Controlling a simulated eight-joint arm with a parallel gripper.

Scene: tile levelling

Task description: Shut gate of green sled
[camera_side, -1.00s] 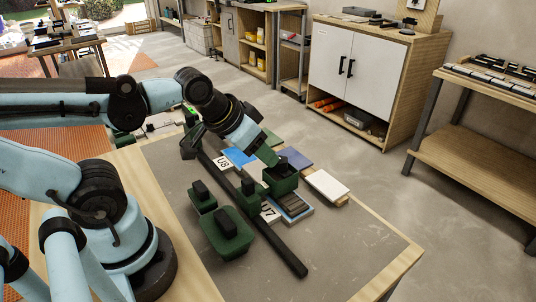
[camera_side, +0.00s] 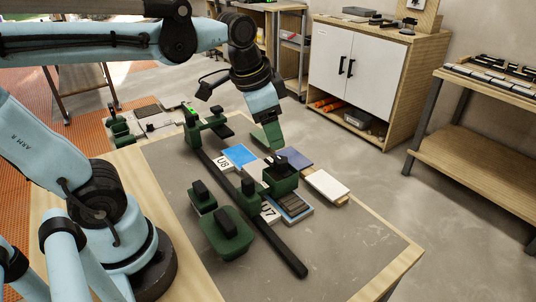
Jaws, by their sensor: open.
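The green sled (camera_side: 281,180) is a dark green box-like body at the black rail (camera_side: 275,250), near the middle of the table. A dark piece shows at its open-looking top; I cannot tell how its gate stands. My gripper (camera_side: 273,150) hangs behind and above the sled, pointing down. It is open and looks empty, apart from the sled as far as this view shows. Its fingertips are small and partly lost against the tiles.
Two green blocks with black knobs, one small (camera_side: 202,199) and one large (camera_side: 228,236), stand left of the rail. Blue (camera_side: 240,157), navy (camera_side: 298,158) and white (camera_side: 327,186) tiles lie around the sled. A green fixture (camera_side: 211,126) stands at the rail's far end. The table's right front is clear.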

